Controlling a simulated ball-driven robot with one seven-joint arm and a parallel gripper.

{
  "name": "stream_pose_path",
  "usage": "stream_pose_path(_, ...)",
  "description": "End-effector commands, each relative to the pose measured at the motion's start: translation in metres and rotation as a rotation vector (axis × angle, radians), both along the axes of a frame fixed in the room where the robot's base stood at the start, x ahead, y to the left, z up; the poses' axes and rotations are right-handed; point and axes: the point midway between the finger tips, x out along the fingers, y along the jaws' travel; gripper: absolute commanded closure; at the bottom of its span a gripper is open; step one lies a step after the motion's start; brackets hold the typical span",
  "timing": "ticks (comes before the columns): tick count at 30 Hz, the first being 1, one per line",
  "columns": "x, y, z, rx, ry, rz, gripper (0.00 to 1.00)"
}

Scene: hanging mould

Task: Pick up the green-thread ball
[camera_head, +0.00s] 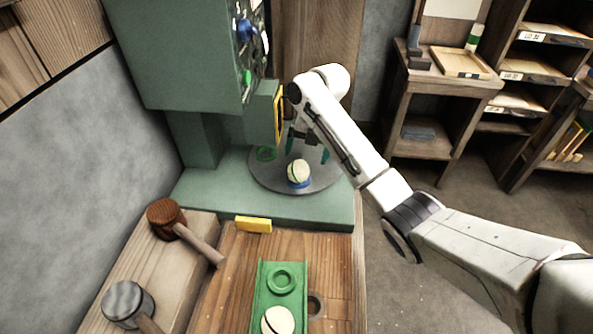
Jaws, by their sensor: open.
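A cream ball (298,170) with a thin green line across it sits in a blue ring holder (299,184) on the round grey plate of the green machine. A second cream ball (278,321) with a dark line, whose colour I cannot tell, sits at the near end of the green tray, partly cut off by the picture's bottom edge. My gripper (307,148) is open, its teal fingers apart, just behind and above the ball on the plate. Nothing shows between the fingers.
The green tray (266,297) has an empty ring too. The green machine (180,60) rises at the left. A wooden mallet (168,218), metal-headed hammer (124,302) and yellow block (253,224) lie nearer.

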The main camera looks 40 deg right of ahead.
Motion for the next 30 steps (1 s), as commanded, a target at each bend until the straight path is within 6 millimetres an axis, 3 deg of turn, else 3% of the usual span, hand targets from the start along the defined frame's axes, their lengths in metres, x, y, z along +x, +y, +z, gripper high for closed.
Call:
stream_pose_path(8, 0.005, 0.005, -0.020, 0.000, 0.001, 0.000, 0.05)
stream_pose_path(16, 0.013, 0.012, -0.055, 0.000, 0.001, -0.001, 0.05)
stream_pose_path(26, 0.014, 0.013, -0.061, -0.001, 0.000, -0.001, 0.05)
stream_pose_path(30, 0.014, 0.013, -0.061, -0.001, 0.000, -0.001, 0.18)
